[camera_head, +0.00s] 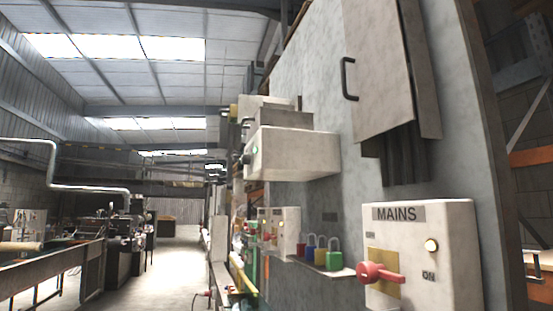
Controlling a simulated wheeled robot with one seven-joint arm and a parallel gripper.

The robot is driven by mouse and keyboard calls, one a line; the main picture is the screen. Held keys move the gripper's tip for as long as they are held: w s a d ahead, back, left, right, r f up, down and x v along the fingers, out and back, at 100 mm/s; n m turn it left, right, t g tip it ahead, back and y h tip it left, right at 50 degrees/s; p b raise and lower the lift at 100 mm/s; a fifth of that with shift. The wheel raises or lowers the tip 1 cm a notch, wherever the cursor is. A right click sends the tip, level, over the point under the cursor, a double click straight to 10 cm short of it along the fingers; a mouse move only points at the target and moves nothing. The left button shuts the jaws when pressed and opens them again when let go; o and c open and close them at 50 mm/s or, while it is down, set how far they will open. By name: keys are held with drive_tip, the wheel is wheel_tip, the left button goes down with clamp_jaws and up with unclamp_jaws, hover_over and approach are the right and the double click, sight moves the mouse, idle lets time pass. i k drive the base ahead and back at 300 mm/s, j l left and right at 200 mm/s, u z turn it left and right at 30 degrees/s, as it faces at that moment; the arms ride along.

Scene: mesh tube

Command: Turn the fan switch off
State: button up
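No switch in view has a readable fan label, so I cannot tell which one is the fan switch. A cream box marked MAINS (446,235) is on the grey panel at the lower right. Its red rotary handle (380,273) lies roughly level, with the knob to the left, on a yellow plate. A lit lamp (431,245) and an ON mark are on its right side. Farther along the panel, a smaller pale box (289,222) has small red parts beside it, too small to read. My gripper is not in view.
A shelf (322,267) with several coloured padlocks juts from the panel. A cream box (296,153) with a green light sticks out above it. A cover with a black handle (347,79) hangs at the upper right. The aisle floor (175,270) is clear; machines line the left.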

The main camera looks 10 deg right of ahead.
sight(245, 159)
drive_tip(key=i+j+u, duration=0.4)
drive_tip(key=i+u, duration=0.35)
drive_tip(key=i, duration=0.25)
drive_tip(key=i+u, duration=0.4)
drive_tip(key=i, duration=0.15)
